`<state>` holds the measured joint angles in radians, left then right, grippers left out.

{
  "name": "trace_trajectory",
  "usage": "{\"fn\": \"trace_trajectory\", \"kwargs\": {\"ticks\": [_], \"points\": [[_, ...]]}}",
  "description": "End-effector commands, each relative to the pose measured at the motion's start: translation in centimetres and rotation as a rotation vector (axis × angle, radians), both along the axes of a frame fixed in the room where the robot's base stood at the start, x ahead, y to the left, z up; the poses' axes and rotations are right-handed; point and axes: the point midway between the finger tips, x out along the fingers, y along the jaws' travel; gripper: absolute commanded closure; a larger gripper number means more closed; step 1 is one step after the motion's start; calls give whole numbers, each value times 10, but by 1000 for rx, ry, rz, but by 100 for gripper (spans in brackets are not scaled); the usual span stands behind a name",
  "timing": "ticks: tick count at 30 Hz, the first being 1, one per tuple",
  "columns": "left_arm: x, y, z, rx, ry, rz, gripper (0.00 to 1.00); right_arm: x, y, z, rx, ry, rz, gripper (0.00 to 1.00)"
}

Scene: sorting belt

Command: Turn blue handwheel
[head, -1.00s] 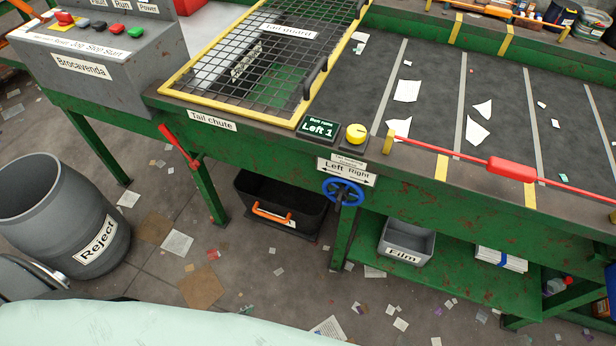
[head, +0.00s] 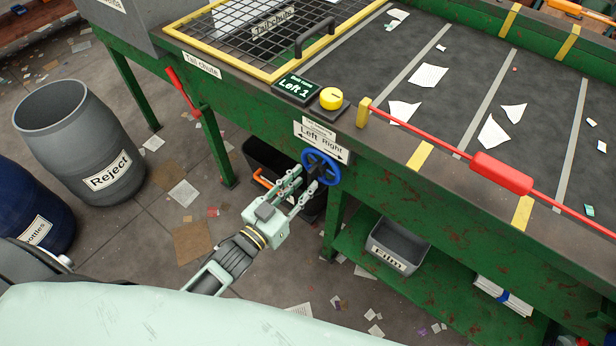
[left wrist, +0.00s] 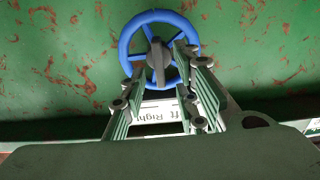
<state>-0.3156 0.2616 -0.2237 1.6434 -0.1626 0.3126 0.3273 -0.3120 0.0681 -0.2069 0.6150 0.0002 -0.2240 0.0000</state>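The blue handwheel (head: 334,176) is on the green side of the belt frame, below a white "Left Right" sign (head: 322,140). My left gripper (head: 307,178) is in front of the wheel, its fingers pointing at it and overlapping its left part in the head view. In the left wrist view the wheel's blue rim (left wrist: 126,42) and dark hub (left wrist: 158,60) lie straight ahead. The gripper's two fingers (left wrist: 160,72) are spread apart, with the hub showing between their tips. I cannot tell whether they touch the rim. My right gripper is not in view.
A display (head: 297,87) reading "Left 1" and a yellow knob (head: 331,98) are on the belt edge above the wheel. A red bar (head: 440,142) runs along the edge. A black bin (head: 262,155) and a grey "Film" bin (head: 397,247) stand below.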

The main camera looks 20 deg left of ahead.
Motion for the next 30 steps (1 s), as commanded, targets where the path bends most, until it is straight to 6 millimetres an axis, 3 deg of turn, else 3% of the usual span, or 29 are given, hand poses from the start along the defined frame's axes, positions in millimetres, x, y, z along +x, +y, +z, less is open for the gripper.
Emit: {"fn": "trace_trajectory", "kwargs": {"ticks": [6,16,25,30], "points": [[23,-9,0,0,0,0,72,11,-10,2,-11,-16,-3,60],[26,-10,-1,1,2,0,73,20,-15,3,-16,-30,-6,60],[25,-9,-1,1,2,0,99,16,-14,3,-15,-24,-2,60],[25,-9,-1,1,2,0,100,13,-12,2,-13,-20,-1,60]]}}
